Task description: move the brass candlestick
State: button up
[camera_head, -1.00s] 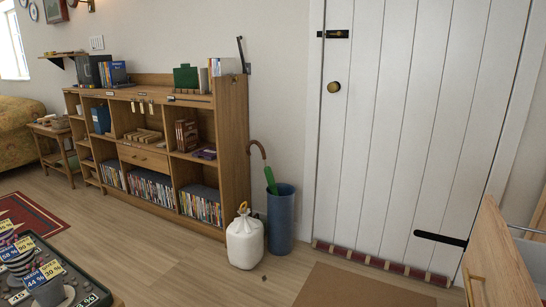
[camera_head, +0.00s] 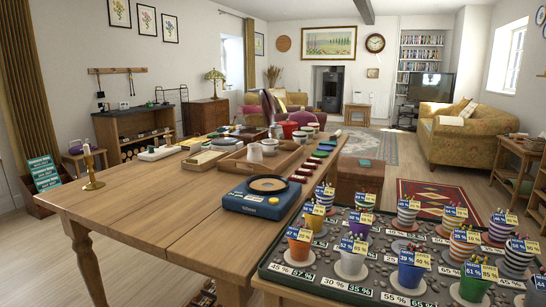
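The brass candlestick (camera_head: 90,168) stands upright on the wooden table (camera_head: 150,212), near its left edge and close to the corner. It is slim and gold-coloured, with a round base and a pale candle stub on top. Nothing touches it, and bare tabletop lies to its right. My gripper is not in view.
A blue scale (camera_head: 262,196) and a wooden tray (camera_head: 262,160) stand farther along the table. A dark tray (camera_head: 335,275) with several striped cups fills the front right. A rack of green leaflets (camera_head: 45,178) stands behind the candlestick. Floor is clear at front left.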

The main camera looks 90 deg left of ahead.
aim_at(93, 185)
jog(key=j+u, duration=0.1)
jog(key=u, duration=4)
